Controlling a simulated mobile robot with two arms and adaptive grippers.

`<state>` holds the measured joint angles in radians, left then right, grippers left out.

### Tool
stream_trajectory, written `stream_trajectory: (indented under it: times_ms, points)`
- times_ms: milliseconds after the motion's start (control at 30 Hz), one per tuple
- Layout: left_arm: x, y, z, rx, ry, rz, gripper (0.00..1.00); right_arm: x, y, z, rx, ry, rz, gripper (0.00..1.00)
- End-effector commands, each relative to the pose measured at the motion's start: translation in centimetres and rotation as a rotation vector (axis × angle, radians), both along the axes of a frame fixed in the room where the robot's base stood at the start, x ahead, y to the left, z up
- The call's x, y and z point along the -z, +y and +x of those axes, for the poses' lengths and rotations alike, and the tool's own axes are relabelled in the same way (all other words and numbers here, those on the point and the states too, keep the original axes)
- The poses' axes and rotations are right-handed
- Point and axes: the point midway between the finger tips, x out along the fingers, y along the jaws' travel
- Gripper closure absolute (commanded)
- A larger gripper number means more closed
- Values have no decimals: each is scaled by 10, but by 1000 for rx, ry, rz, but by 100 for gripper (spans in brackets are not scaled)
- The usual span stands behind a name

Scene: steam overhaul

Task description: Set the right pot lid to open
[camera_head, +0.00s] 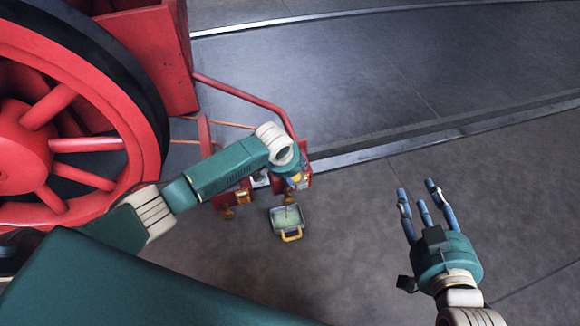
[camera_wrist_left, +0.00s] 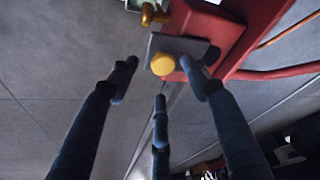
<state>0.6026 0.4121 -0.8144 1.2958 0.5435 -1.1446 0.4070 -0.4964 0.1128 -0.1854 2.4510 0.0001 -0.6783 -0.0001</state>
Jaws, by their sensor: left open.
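A dark grey flat lid (camera_wrist_left: 182,45) with a round yellow knob (camera_wrist_left: 162,64) sits on a red housing (camera_wrist_left: 232,25) in the left wrist view. I take it for the right pot lid; it looks flat on the housing. My left gripper (camera_wrist_left: 160,100) is open, its three fingers spread below and around the knob, apparently not gripping it. In the head view my left gripper (camera_head: 297,181) is at the right red fitting, which it and my arm partly hide. My right gripper (camera_head: 420,195) is open and empty over the floor at right.
A second red fitting with brass parts (camera_head: 240,196) is to the left. A large red wheel (camera_head: 75,145) fills the left side, and a red rod (camera_head: 245,96) slants down to the fittings. The floor at right is clear.

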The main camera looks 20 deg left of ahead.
Motion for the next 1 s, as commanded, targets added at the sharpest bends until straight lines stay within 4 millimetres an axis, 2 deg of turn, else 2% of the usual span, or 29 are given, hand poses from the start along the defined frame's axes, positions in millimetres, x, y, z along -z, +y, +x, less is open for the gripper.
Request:
stream_trajectory:
  times_ms: [200,433,600,1000]
  points:
    - [-41,2,-17,2,-2,-3,52,0,0,0,0,0,0,60]
    - [-71,4,-29,2,0,-2,52,0,0,0,0,0,0,60]
    - [-78,4,-33,1,2,-3,52,0,0,0,0,0,0,60]
    - [-79,4,-33,1,2,-3,52,0,0,0,0,-1,0,60]
